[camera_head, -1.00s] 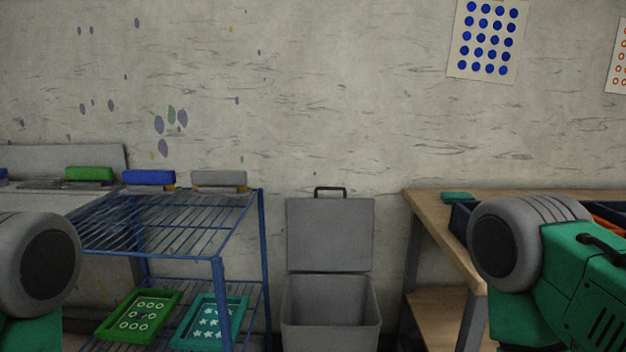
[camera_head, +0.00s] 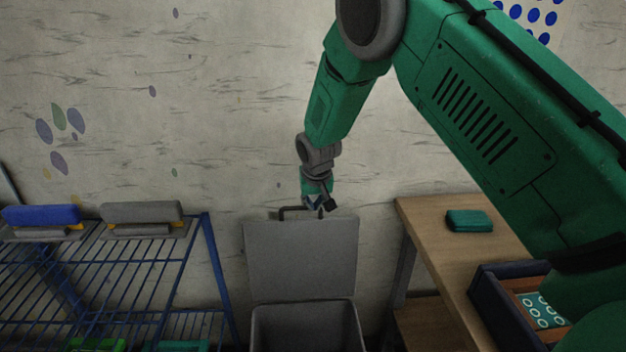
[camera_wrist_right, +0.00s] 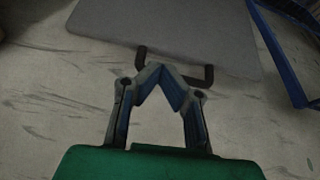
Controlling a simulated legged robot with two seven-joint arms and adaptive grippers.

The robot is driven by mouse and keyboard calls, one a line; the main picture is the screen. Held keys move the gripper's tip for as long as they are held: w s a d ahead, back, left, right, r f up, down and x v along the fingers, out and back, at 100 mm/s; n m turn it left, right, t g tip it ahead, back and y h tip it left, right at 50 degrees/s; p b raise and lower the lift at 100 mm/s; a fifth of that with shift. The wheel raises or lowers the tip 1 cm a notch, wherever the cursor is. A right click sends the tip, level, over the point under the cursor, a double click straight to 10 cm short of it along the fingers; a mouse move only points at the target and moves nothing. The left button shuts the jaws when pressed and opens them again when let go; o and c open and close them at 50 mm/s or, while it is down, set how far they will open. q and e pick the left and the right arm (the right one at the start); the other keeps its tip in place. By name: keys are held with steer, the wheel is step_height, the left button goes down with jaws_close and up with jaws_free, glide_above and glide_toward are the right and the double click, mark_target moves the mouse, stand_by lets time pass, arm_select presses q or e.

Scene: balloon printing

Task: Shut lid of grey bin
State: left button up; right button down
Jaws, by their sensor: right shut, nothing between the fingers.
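The grey bin (camera_head: 305,328) stands open on the floor between the rack and the wooden table. Its lid (camera_head: 300,262) is raised upright near the wall, with a dark handle (camera_head: 284,213) on its top edge. My right gripper (camera_head: 314,207) reaches down to the top of the lid, beside the handle. In the right wrist view the gripper (camera_wrist_right: 161,72) is shut and empty, its fingertips overlapping the middle of the handle (camera_wrist_right: 209,75). I cannot tell whether they touch it. The lid (camera_wrist_right: 170,25) fills the top of that view. My left gripper is out of view.
A wooden table (camera_head: 440,235) stands right, bearing a teal block (camera_head: 469,221) and a dark box (camera_head: 490,310). The wall is close behind the lid.

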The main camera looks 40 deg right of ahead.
step_height(320, 180, up, 6)
steer(key=w+d, duration=0.2)
steer(key=shift+m, duration=0.4)
steer(key=x, duration=1)
steer(key=shift+w+d, duration=0.1)
steer(key=shift+d, duration=0.05)
steer(key=shift+d, duration=0.1)
